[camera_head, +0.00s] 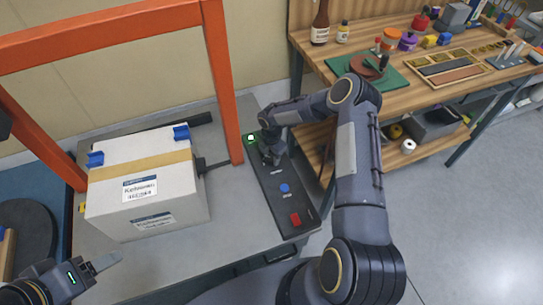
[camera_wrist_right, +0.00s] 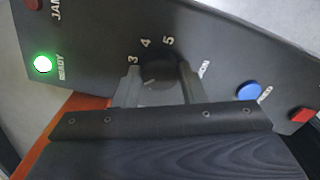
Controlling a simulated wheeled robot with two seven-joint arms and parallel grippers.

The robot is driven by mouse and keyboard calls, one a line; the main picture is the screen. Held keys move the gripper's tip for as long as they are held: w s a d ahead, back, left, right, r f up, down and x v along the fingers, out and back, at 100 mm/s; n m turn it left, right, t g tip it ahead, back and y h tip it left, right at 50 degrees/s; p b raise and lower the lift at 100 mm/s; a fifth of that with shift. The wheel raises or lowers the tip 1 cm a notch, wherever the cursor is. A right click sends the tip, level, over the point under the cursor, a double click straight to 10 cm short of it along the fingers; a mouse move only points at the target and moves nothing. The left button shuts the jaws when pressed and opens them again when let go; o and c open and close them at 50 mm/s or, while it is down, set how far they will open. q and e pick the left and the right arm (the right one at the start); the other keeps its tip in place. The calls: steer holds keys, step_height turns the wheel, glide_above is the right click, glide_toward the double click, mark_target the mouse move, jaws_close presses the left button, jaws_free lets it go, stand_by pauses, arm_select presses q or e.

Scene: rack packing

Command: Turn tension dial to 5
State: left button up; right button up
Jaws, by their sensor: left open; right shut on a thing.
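The tension dial (camera_wrist_right: 157,70) is a dark round knob on a black control panel (camera_head: 285,205). The numbers 3, 4 and 5 show around its upper edge in the right wrist view; where its pointer stands is too dark to tell. My right gripper (camera_wrist_right: 159,84) is shut on the dial, one finger on each side. In the head view my right gripper (camera_head: 272,158) is at the panel's far part and hides the dial. My left gripper (camera_head: 103,266) is open and empty at the lower left, apart from the panel.
The panel has a lit green READY light (camera_wrist_right: 43,64), a blue button (camera_wrist_right: 248,91) and a red button (camera_wrist_right: 301,115). A white box (camera_head: 150,190) with a tan strap sits under an orange frame (camera_head: 222,80). A wooden workbench (camera_head: 400,60) with tools stands at the right.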

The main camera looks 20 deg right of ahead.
steer(key=shift+f+m+b, duration=0.15)
steer(key=shift+m+b, duration=0.25)
steer(key=shift+b, duration=0.15)
steer(key=m+b, duration=0.5)
steer(key=b, duration=0.1)
steer(key=shift+m, duration=0.4)
steer(key=m+b, duration=0.3)
steer(key=shift+m, duration=0.3)
steer(key=m+b, duration=0.1)
steer(key=m, duration=0.1)
steer(key=shift+m+b, duration=0.3)
steer(key=m+b, duration=0.1)
steer(key=m, duration=0.1)
steer(key=shift+m, duration=0.4)
steer(key=m+b, duration=0.1)
steer(key=m, duration=0.2)
steer(key=shift+m, duration=0.3)
steer(key=m+b, duration=0.1)
steer(key=m, duration=0.2)
steer(key=shift+m, duration=2.2)
